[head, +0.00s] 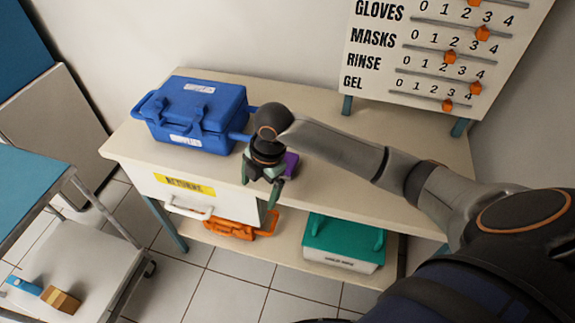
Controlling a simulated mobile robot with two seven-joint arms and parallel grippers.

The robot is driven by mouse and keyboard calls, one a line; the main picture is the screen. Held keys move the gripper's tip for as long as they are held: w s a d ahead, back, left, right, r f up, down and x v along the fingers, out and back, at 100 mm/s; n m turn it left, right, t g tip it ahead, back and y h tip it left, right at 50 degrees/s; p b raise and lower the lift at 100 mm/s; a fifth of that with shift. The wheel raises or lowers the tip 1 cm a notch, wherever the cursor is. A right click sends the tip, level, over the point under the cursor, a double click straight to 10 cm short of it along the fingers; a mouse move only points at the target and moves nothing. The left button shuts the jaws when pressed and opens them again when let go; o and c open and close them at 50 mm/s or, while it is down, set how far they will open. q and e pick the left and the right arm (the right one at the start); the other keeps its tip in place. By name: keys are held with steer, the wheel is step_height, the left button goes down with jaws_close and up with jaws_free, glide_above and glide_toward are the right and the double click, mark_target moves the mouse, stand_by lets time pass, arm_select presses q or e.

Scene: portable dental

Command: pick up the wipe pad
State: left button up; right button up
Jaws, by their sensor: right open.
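A small purple object (291,163), which may be the wipe pad, sits on the cream tabletop (330,120) near its front edge. It is partly hidden behind my right gripper (261,190), so its full shape does not show. My right gripper is open and points down at the table's front edge, just left of and in front of the purple object. I cannot tell whether they touch. No other object that looks like a wipe pad shows. My left gripper is not in view.
A blue case (195,112) stands on the table's left. Below are a drawer with a yellow label (184,184), an orange item (230,229) and a teal-lidded box (343,241). A counter board (440,60) stands behind. A cart (75,255) is at left. The tabletop's middle is bare.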

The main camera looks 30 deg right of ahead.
steer(key=w+d+r+n+g+h, duration=0.1)
steer(key=w+d+r+n+h, duration=0.2)
steer(key=d+r, duration=0.8)
steer(key=n+y+b, duration=0.1)
glide_above(288, 160)
steer(key=f, duration=0.6)
steer(key=shift+s+d, duration=0.15)
steer(key=shift+s, duration=0.15)
steer(key=shift+w+a+f+b, duration=0.1)
steer(key=shift+w+f+b, duration=0.05)
steer(key=shift+f, duration=1.4)
steer(key=shift+w+a+f+b, duration=0.1)
steer(key=shift+f+b, duration=0.05)
steer(key=shift+f, duration=1.35)
steer(key=shift+c, duration=0.3)
steer(key=c, duration=1.4)
